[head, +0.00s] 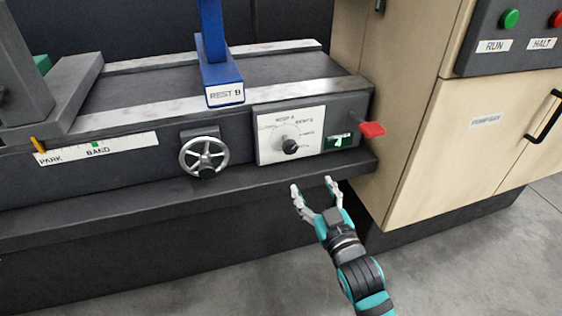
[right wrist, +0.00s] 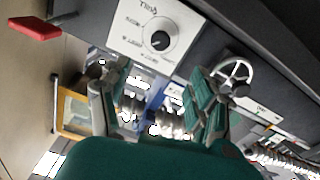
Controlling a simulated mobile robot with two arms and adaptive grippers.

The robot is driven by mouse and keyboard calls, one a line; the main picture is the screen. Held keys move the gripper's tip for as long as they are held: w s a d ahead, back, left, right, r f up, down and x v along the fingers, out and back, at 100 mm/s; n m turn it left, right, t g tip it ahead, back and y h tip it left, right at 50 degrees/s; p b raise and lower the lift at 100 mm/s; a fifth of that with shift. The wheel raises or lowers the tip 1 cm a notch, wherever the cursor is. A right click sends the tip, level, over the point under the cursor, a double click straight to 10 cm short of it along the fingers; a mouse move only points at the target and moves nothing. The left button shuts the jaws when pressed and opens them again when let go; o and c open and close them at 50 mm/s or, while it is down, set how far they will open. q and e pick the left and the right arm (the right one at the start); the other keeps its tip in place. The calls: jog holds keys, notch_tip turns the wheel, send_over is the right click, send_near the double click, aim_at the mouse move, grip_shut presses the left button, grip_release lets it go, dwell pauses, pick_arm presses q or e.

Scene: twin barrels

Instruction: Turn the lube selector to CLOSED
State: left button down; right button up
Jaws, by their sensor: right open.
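A white dial plate (head: 268,152) with a round dial and a black knob (head: 290,146) is on the front of the machine bed. Its small labels are blurred, and I cannot read LUBE or CLOSED on it. In the right wrist view the plate (right wrist: 128,38) and knob (right wrist: 160,41) are upper centre, with nothing touching the knob. My right gripper (head: 311,185) is open and empty, below and slightly right of the plate, apart from it. Its spread fingers show in the right wrist view (right wrist: 150,88). My left gripper is not in view.
A red paddle (head: 372,130) sticks out right of the plate, beside a small green indicator (head: 338,142). A handwheel (head: 204,156) is to the left. A ledge (head: 240,180) runs below. A beige cabinet (head: 420,130) with RUN and HALT buttons stands right.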

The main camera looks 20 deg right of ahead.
jog(key=b, duration=0.1)
send_near(291, 149)
jog(key=w, duration=0.2)
jog(key=w+b, duration=0.1)
jog(key=w, duration=0.6)
jog(key=shift+w+a+b, duration=0.15)
jog(key=shift+w+b, duration=0.05)
jog(key=shift+b, duration=0.2)
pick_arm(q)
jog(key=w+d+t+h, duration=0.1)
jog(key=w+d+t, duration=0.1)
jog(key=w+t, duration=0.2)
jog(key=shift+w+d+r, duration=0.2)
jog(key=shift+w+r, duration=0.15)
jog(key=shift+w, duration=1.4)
pick_arm(e)
jog(key=shift+w, duration=0.55)
jog(key=shift+c, duration=0.5)
